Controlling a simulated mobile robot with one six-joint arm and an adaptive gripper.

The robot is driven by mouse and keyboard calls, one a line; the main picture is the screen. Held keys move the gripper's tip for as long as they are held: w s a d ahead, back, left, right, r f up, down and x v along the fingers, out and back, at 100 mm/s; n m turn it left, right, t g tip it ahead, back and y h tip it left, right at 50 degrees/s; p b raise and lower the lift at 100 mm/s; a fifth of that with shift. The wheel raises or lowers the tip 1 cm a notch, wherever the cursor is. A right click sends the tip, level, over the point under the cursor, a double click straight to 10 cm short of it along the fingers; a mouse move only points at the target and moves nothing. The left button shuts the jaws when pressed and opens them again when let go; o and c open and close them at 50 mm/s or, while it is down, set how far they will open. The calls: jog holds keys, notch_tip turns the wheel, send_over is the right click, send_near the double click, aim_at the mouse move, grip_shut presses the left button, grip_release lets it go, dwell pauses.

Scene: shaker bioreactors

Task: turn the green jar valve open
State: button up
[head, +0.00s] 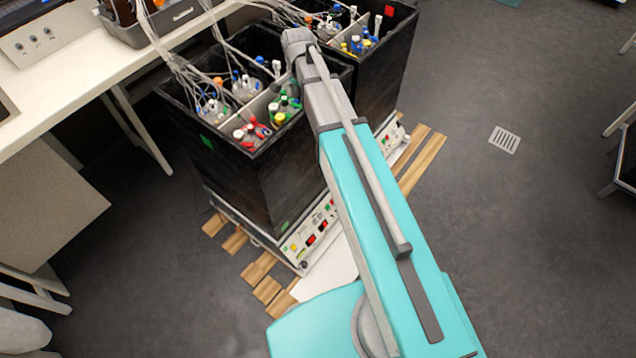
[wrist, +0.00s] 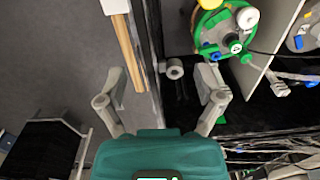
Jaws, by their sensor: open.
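The green-topped jar (wrist: 222,32) shows in the wrist view at the upper right, inside a black box, with white, blue, yellow and green fittings on its lid. In the head view a jar with green fittings (head: 287,106) stands in the front box. I cannot tell which fitting is the valve. My gripper (wrist: 160,84) is open and empty, its fingers spread on either side of the box wall. The right finger is just below the jar in the picture; contact cannot be told. In the head view my arm reaches over the boxes and the fingers cannot be made out.
The front black box (head: 262,185) holds several jars, red-capped ones (head: 252,132) among them, with a light divider (wrist: 272,55). A short pale cylinder (wrist: 175,68) lies between my fingers in the wrist view. Tubes run to the white bench (head: 80,75).

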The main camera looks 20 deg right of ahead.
jog(key=s+f+n+b, duration=1.1)
jog(key=s+f+b, duration=0.8)
jog(key=f+b, duration=0.1)
dwell(1.0)
dwell(0.4)
notch_tip(320, 180, up, 22)
jog(key=p, duration=2.2)
jog(key=shift+r, duration=0.15)
jog(key=c, duration=0.4)
